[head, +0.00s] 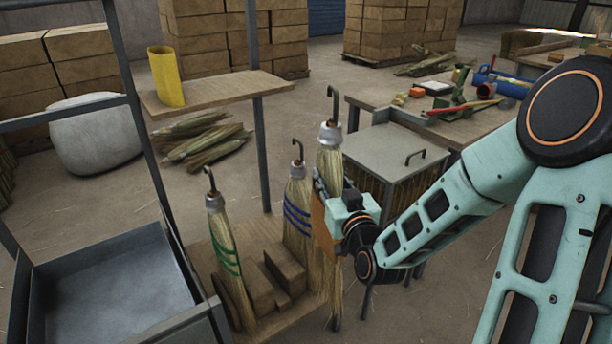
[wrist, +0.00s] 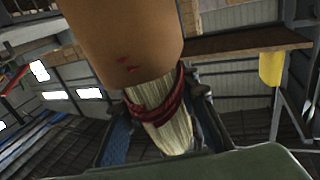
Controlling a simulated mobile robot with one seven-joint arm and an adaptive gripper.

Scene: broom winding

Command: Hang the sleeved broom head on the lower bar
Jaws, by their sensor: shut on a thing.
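My gripper (head: 337,207) is shut on the sleeved broom head (head: 330,160) and holds it upright at the middle of the head view. The head has pale straw, a grey collar and a dark hook at its top. A brown sleeve (head: 321,213) wraps its straw; my gripper partly hides it. In the wrist view the sleeve (wrist: 120,38) fills the top, with straw and dark red binding (wrist: 160,112) beside it. The lower bar (head: 65,113) appears to be the dark rail across the frame at left, well apart from the hook.
Two hooked brooms, green-banded (head: 220,240) and blue-banded (head: 298,210), stand on a wooden stand (head: 290,322) left of my gripper. A shelf (head: 225,92) with a yellow sleeve (head: 166,76), a dark post and a grey tray (head: 110,290) are nearby. A lidded box (head: 395,150) stands behind.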

